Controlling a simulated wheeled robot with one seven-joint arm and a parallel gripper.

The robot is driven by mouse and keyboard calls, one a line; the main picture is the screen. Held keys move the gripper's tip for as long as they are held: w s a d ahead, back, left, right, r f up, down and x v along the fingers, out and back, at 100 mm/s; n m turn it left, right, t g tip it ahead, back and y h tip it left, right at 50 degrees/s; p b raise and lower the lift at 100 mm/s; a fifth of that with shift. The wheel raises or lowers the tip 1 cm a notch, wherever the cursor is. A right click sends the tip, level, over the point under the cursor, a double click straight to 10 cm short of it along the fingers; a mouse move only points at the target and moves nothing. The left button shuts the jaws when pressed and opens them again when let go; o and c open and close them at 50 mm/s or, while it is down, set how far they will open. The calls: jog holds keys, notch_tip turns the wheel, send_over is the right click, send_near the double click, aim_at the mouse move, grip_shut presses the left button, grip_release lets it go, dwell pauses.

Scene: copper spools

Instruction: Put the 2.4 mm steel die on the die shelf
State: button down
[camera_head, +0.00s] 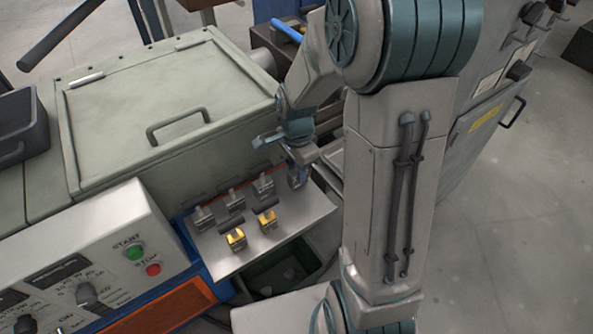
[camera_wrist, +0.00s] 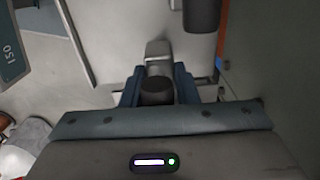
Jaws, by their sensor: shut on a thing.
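My gripper (camera_head: 297,160) is at the right end of the back row of the die shelf (camera_head: 303,215), pointing down. It is shut on a small grey steel die (camera_head: 298,179), at or just above the shelf surface; I cannot tell whether it touches. In the wrist view, the blue fingers of my gripper (camera_wrist: 158,88) stand either side of a dark round part, with a light grey block (camera_wrist: 158,50) beyond it. Steel dies (camera_head: 203,218), (camera_head: 234,201) and (camera_head: 263,185) stand in the same row. No size marking is legible on the held die.
Two yellow-topped dies (camera_head: 236,239) and (camera_head: 268,222) stand in the front row. A control box (camera_head: 110,255) with START and STOP buttons is at the left. A green-grey lidded cabinet (camera_head: 160,95) rises behind. A dark bin (camera_head: 285,275) sits below the shelf.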

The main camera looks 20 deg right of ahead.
jog(key=shift+f, duration=0.6)
jog(key=shift+f, duration=0.2)
jog(key=c, duration=1.1)
grip_release()
